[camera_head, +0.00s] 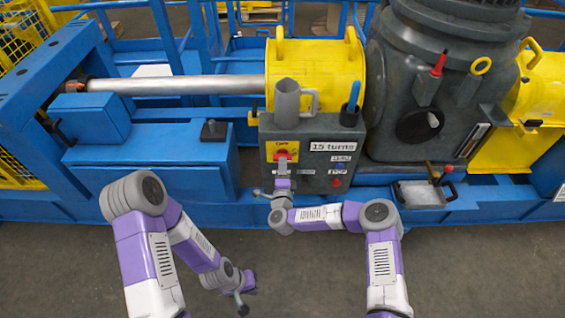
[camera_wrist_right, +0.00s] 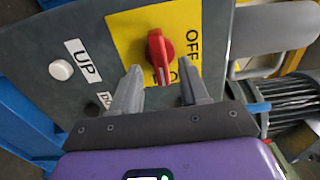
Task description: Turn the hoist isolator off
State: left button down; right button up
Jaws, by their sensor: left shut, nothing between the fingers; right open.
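The hoist isolator is a red rotary knob (camera_wrist_right: 160,55) on a yellow plate (camera_wrist_right: 127,22); the knob also shows on the grey control box in the head view (camera_head: 282,155). In the right wrist view the knob's grip points toward the bottom of the picture. "OFF" is printed right of it, and another label below it is partly hidden. My right gripper (camera_wrist_right: 161,80) is open, its fingertips on either side of the knob's lower end with gaps showing; contact cannot be told. My left gripper (camera_head: 243,298) is shut and empty, low over the floor, away from the box.
A grey mug (camera_head: 286,103) stands on the control box (camera_head: 352,150), beside a holder with a blue-handled tool (camera_head: 353,95). A white button (camera_wrist_right: 61,69) labelled "UP" is left of the plate. A metal tray (camera_head: 420,194) sits at right. The floor in front is clear.

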jog(key=w, duration=0.3)
jog(key=shift+w+b, duration=0.15)
jog(key=shift+b, duration=0.15)
grip_shut()
